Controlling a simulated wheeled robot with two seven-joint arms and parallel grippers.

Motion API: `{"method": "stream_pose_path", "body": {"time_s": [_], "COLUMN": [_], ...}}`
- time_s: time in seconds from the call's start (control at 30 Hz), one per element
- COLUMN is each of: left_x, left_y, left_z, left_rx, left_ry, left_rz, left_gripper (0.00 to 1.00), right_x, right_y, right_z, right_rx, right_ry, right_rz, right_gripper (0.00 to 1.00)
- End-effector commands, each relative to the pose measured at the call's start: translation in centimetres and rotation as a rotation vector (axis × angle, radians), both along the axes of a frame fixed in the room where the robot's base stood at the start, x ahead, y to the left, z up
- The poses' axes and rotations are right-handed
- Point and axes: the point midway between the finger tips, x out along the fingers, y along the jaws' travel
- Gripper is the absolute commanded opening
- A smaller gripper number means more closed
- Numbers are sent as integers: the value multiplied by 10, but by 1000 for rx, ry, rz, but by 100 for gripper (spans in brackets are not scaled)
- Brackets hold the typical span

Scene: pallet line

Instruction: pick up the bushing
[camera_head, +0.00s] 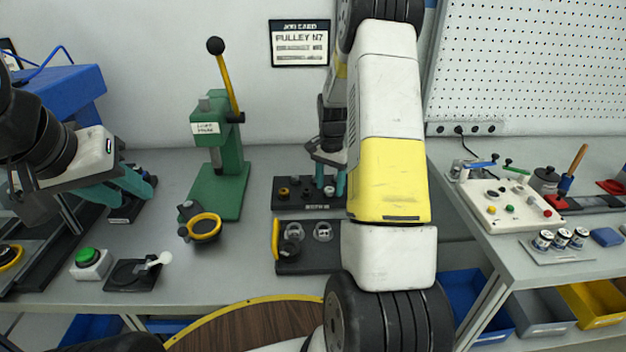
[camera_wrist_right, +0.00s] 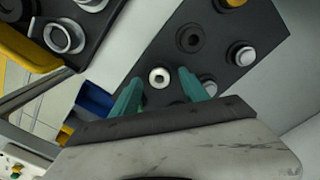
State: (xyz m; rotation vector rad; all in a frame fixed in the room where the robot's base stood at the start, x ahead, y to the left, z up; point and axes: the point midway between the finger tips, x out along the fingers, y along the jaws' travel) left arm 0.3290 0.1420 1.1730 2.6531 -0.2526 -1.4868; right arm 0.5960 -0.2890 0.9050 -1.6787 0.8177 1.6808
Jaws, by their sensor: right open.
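A dark parts plate (camera_head: 300,207) lies on the bench in the middle of the head view and holds several small round parts. In the right wrist view, a small pale ring with a dark hole, which looks like the bushing (camera_wrist_right: 159,77), sits on the plate (camera_wrist_right: 165,45). My right gripper (camera_head: 330,186) is over the plate's right part. Its teal fingertips (camera_wrist_right: 160,82) are spread on either side of the ring, open and empty. Whether they are down at its height I cannot tell. My left gripper (camera_head: 102,205) is open at the left, far from the plate.
A green press (camera_head: 218,180) stands left of the plate. A second dark fixture (camera_head: 300,267) with a yellow handle and silver rings lies just in front. A dark ring part (camera_wrist_right: 190,38) and silver parts (camera_wrist_right: 241,53) stand close to the pale ring.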

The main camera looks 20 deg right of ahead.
Motion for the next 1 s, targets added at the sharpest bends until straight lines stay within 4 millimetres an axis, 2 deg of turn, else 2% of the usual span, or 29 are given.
{"method": "stream_pose_path", "body": {"time_s": [0.27,0.53,0.87,1.0], "left_x": [0,0,0,0], "left_y": [0,0,0,0], "left_z": [0,0,0,0], "left_rx": [0,0,0,0], "left_ry": [0,0,0,0], "left_rz": [0,0,0,0], "left_gripper": [36,36,36,36], "right_x": [0,0,0,1], "right_y": [0,0,0,0], "right_z": [-4,-4,-3,4], "right_rx": [-1,-1,0,-1], "right_ry": [-1,-1,-1,-3], "right_rz": [0,0,0,0], "right_gripper": [53,2,0,0]}}
